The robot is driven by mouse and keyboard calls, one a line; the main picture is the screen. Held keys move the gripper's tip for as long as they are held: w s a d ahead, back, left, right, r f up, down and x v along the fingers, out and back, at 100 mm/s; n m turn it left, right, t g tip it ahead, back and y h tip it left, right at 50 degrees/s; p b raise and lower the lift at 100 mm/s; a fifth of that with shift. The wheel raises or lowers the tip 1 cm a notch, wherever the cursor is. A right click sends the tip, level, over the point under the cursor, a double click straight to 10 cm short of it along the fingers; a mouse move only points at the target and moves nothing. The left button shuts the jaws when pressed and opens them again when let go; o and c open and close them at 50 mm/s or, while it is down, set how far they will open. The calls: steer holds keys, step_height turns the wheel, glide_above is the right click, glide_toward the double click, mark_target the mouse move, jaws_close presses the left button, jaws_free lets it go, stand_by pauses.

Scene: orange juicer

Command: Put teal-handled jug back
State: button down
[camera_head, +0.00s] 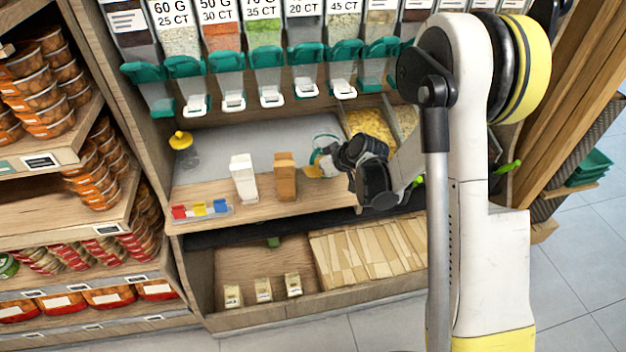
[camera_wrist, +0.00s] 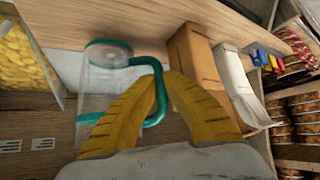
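The teal-handled jug (camera_wrist: 98,85) is clear, with a teal rim and a teal handle. In the wrist view it is left of my fingers. My gripper (camera_wrist: 165,78) has two yellow ribbed fingers whose tips nearly meet, with the jug's handle between them. They appear shut on the handle.
A brown carton (camera_head: 285,177) and a white carton (camera_head: 243,178) stand left of the jug. A yellow-topped jar (camera_head: 183,150) and small coloured blocks (camera_head: 200,209) are farther left. Yellow bulk bins (camera_head: 362,122) are right. Dispensers (camera_head: 268,68) with teal fronts hang above.

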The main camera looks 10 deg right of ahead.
steer(key=shift+f+b, duration=0.85)
steer(key=shift+f, duration=1)
steer(key=shift+f, duration=0.15)
steer(key=c, duration=1.6)
jaws_free()
